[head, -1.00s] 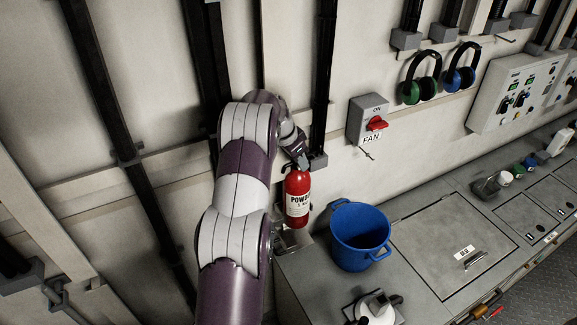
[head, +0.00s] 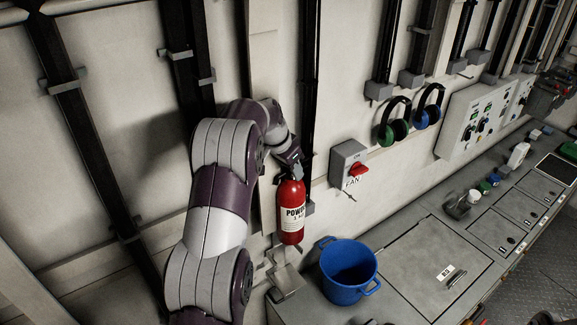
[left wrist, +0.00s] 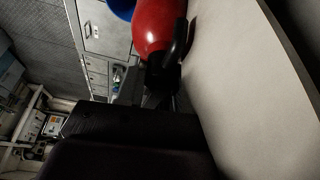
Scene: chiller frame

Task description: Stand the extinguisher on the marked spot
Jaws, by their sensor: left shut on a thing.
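The red extinguisher (head: 291,222) with a white "POWDER" label hangs nearly upright beside the wall. My left gripper (head: 294,170) is shut on its dark top, and its base is clear of the grey bracket (head: 284,278) below. In the left wrist view the red body (left wrist: 155,28) shows just beyond the dark fingers (left wrist: 163,72), close to a pale wall surface. I cannot make out the marked spot in either view. My right gripper is not in view.
A blue bucket (head: 347,292) stands on the grey counter (head: 420,245), right of the bracket. A FAN switch box (head: 343,155) is on the wall to the right of the extinguisher. Green and blue ear defenders (head: 394,125) hang farther right. Dark vertical bars line the wall.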

